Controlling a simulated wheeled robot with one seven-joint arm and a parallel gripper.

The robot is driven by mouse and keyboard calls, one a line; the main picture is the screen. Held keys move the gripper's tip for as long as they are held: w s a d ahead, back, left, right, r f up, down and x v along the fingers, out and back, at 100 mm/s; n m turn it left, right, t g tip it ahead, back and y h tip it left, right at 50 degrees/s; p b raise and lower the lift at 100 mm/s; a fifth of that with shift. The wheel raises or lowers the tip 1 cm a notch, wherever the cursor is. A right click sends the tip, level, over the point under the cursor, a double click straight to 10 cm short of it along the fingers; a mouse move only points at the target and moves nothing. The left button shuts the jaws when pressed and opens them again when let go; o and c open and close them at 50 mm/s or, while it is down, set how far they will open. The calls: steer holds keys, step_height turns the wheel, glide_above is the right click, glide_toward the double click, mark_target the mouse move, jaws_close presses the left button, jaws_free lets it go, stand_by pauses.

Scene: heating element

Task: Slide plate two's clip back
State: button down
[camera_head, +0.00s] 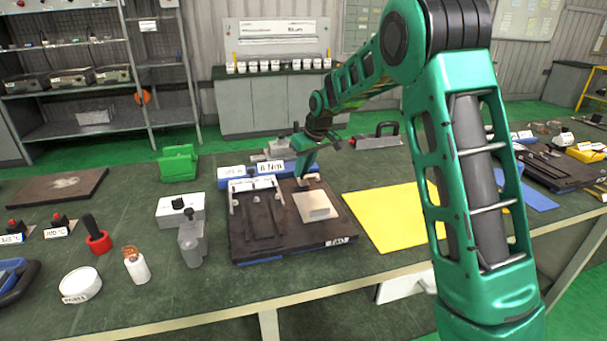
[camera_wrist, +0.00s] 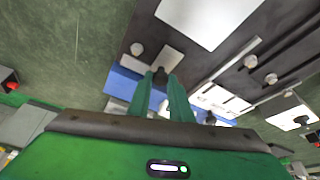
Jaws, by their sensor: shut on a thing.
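A dark board (camera_head: 290,245) on the table has two halves. The right half carries a pale square block (camera_head: 312,206), which also shows in the wrist view (camera_wrist: 207,18). The left half has a dark recessed plate (camera_head: 262,225) with pale clips at its back edge. My gripper (camera_head: 303,178) is at the back of the right half, behind the block. In the wrist view, my gripper's green fingertips (camera_wrist: 161,80) are closed on a small dark knob (camera_wrist: 160,73) at the end of a pale clip (camera_wrist: 167,58). The fingers partly hide the knob. I cannot read which plate is numbered two.
Blue-based label holders (camera_head: 238,172) stand behind the board. A grey device (camera_head: 192,238) is close on the left. A yellow sheet (camera_head: 385,217) lies flat on the right. A black-handled tool (camera_head: 376,138) lies behind it.

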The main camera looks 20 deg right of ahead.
mark_target(309, 183)
steer(key=shift+w+a, duration=0.4)
steer(key=shift+w, duration=0.4)
steer(key=shift+w+d+r, duration=0.1)
steer(key=shift+w+d, duration=0.1)
steer(key=shift+d, duration=0.45)
steer(key=c, duration=1.6)
jaws_free()
steer(key=shift+a, duration=0.1)
steer(key=shift+v, duration=5.25)
